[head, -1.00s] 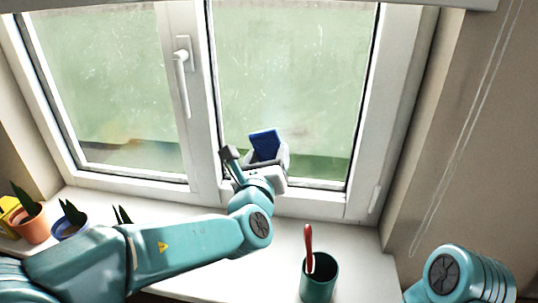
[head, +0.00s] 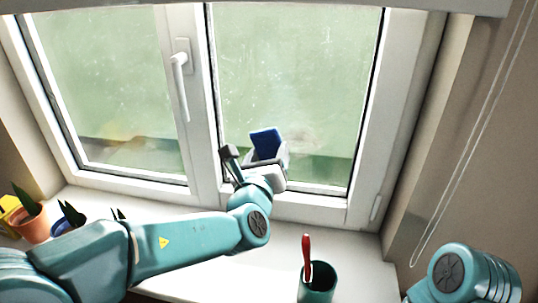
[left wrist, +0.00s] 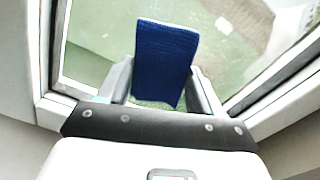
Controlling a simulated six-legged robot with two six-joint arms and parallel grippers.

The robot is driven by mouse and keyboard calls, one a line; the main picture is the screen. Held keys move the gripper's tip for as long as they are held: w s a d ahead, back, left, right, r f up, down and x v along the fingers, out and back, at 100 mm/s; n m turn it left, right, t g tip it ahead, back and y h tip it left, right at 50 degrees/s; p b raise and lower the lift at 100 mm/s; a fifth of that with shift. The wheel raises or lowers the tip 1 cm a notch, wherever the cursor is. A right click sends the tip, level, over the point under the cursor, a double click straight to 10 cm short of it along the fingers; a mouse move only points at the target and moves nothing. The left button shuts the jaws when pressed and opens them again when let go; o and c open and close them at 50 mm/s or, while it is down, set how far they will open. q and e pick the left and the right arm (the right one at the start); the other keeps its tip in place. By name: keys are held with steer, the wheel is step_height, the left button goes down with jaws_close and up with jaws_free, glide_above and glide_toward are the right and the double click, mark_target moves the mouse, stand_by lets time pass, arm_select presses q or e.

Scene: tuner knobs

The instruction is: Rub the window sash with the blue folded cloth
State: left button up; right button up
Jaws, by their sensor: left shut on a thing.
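The blue folded cloth (head: 266,143) is held in my left gripper (head: 268,158) near the bottom of the right window pane. It also shows in the left wrist view (left wrist: 164,62), upright between the two fingers of my left gripper (left wrist: 162,85). The window sash (head: 310,200) is a white frame around the right pane. The cloth appears in front of the lower glass, just above the bottom rail; I cannot tell whether it touches. My right arm shows at the lower right, but its gripper is out of view.
A window handle (head: 181,75) is on the middle frame. A green cup (head: 318,288) with a red-handled tool (head: 306,255) stands on the sill (head: 350,260). Potted plants (head: 35,222) stand at the left. A cord (head: 470,150) hangs at the right.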

mark_target(292, 144)
arm_select(q)
steer(key=shift+r, duration=0.1)
steer(key=shift+w+d, duration=0.15)
steer(key=shift+w, duration=0.25)
steer(key=shift+w, duration=0.1)
steer(key=shift+w+d, duration=0.1)
steer(key=shift+w, duration=0.25)
steer(key=shift+w, duration=0.1)
steer(key=shift+s+d, duration=0.25)
steer(key=shift+d, duration=0.8)
steer(key=shift+s+d, duration=0.2)
steer(key=shift+d, duration=0.85)
